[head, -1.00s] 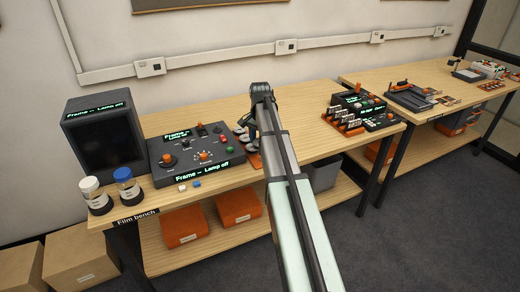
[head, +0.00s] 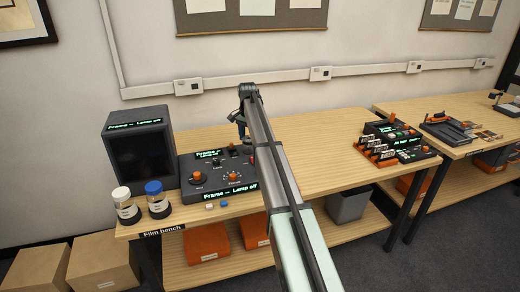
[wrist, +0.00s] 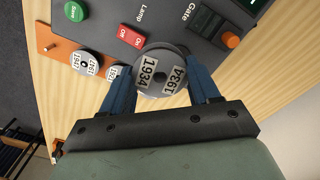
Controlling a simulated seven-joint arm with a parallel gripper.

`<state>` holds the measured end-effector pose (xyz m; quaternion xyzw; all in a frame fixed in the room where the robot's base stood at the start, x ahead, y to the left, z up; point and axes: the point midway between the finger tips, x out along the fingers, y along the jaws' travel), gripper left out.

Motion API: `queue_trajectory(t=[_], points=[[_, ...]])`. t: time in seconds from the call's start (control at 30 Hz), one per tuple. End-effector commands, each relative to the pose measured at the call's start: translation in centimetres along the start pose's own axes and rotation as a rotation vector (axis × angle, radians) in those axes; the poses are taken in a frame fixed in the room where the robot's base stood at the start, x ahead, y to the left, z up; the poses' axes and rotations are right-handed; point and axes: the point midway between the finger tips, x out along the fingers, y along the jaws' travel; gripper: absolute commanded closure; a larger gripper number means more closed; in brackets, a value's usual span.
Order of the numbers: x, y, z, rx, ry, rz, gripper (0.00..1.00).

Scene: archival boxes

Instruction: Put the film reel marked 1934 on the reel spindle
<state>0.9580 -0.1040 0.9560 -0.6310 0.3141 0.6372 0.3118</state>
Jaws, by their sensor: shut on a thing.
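The film reel marked 1934 (wrist: 158,88) is grey with white labels reading 1934. In the wrist view it sits between the two blue fingers of my gripper (wrist: 160,82), which are shut on it. The reel appears held above the dark control panel (wrist: 185,18). In the head view my gripper (head: 241,124) is over the back right part of the panel (head: 190,175), and my arm hides the reel. I cannot make out the reel spindle for certain in either view.
An orange rack (wrist: 47,35) with other reels, one marked 1947 (wrist: 88,63), lies beside the panel. A dark monitor (head: 139,148) and two capped jars (head: 125,206) (head: 157,199) stand left. Bench top (head: 315,150) right of my arm is clear up to another device (head: 390,145).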

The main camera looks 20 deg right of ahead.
Motion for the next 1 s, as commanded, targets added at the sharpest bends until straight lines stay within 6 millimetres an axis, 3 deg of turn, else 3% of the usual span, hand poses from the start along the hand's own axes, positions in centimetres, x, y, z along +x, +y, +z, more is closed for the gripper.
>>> queue_trajectory(t=[0.03,0.2,0.47,1.0], points=[[-0.3,-1.2,-1.2,0.012,0.001,-0.001,0.70],[-0.7,-2.7,-2.7,0.063,0.004,-0.005,0.70],[-0.3,-2.6,-2.7,0.129,0.007,-0.008,0.70],[2.4,-2.6,-2.7,0.129,0.007,-0.008,0.70]])
